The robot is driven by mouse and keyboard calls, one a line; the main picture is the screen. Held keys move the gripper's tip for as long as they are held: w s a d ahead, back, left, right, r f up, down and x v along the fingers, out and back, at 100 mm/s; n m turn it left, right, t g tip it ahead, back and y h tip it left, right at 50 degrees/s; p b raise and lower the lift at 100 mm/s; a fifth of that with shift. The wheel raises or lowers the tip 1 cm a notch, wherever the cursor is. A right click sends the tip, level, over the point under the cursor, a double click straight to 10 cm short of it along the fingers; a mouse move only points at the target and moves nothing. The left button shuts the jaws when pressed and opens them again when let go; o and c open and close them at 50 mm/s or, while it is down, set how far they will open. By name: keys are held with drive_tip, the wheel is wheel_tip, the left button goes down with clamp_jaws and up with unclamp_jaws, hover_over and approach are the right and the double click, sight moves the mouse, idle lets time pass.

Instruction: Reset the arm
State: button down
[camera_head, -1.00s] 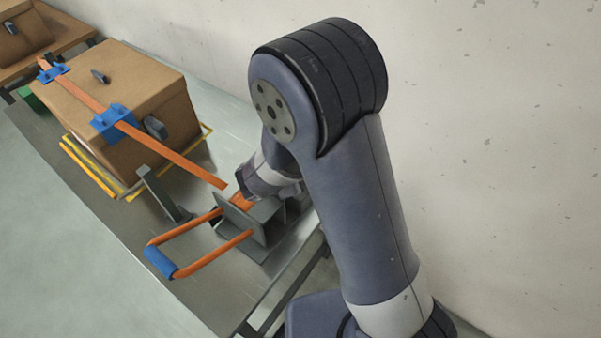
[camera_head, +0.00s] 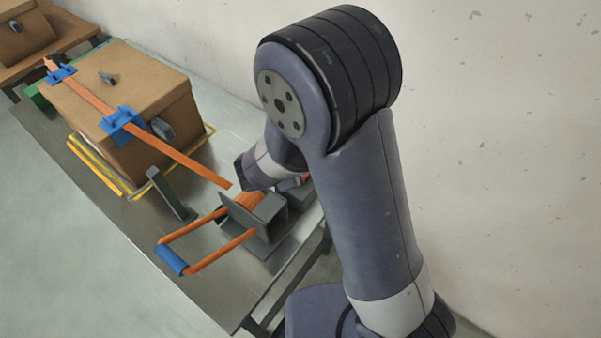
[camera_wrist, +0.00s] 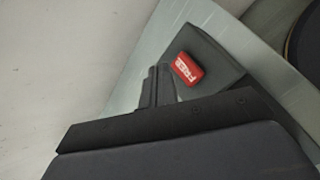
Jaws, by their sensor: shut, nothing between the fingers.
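My arm (camera_head: 370,200) rises at the right of the head view and bends down over the winch-like device. My gripper shows in the wrist view (camera_wrist: 158,84), with its fingers together and nothing between them; in the head view it is mostly hidden behind my arm. A red button (camera_wrist: 187,68) with white lettering sits on a dark grey block (camera_wrist: 212,52) close beside the fingertips. I cannot tell whether the fingers touch the block.
A grey bracket device (camera_head: 275,215) with an orange handle and blue grip (camera_head: 172,259) stands on the metal table (camera_head: 228,300). An orange strap (camera_head: 185,160) runs from it over a cardboard box (camera_head: 150,80). A wall is behind. A grey post (camera_head: 170,195) stands between.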

drive_tip(key=shift+f+b, duration=0.4)
drive_tip(key=shift+f, duration=0.15)
drive_tip(key=shift+w+r+p, duration=0.1)
drive_tip(key=shift+r+p, duration=0.3)
drive_tip(key=shift+p, duration=0.2)
drive_tip(key=r+p, duration=0.1)
drive_tip(key=p, duration=0.2)
drive_tip(key=shift+w+d, duration=0.15)
wheel_tip(320, 180, up, 5)
drive_tip(key=p, duration=0.2)
drive_tip(key=shift+f+p, duration=0.2)
drive_tip(key=shift+p, duration=0.2)
drive_tip(key=shift+f, duration=0.1)
